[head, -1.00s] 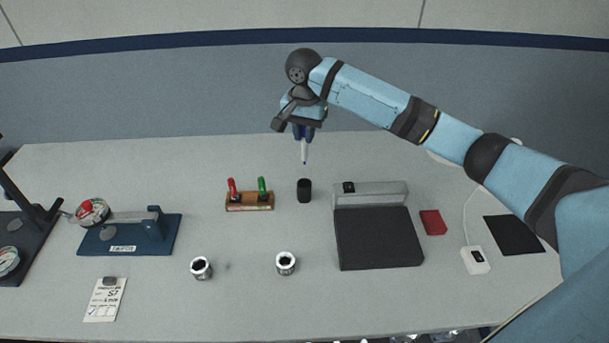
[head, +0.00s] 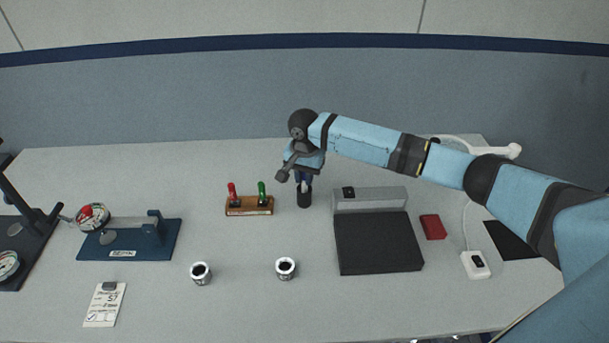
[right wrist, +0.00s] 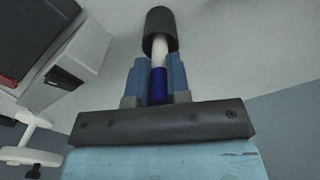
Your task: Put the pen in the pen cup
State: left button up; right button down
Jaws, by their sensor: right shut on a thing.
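The pen cup (head: 304,200) is a small black cylinder standing upright on the table. It also shows at the top of the right wrist view (right wrist: 160,20). My right gripper (head: 304,180) is directly above the cup and shut on the pen (right wrist: 158,85). The pen has a blue upper part between the fingers and a white lower part pointing down to the cup. Its lower end meets the cup's mouth; its tip is hidden, and I cannot tell how deep it sits. My left gripper is not in view.
A wooden block (head: 249,206) with red and green handled tools stands left of the cup. A dark plate with a grey raised back (head: 370,200) stands close on the right. A red box (head: 433,227) is farther right.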

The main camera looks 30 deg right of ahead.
jog(key=shift+f, duration=0.1)
jog(key=c, duration=1.1)
grip_release()
jog(key=shift+r, duration=0.4)
notch_tip(320, 180, up, 12)
jog(key=shift+f, duration=0.25)
jog(key=shift+f, duration=0.1)
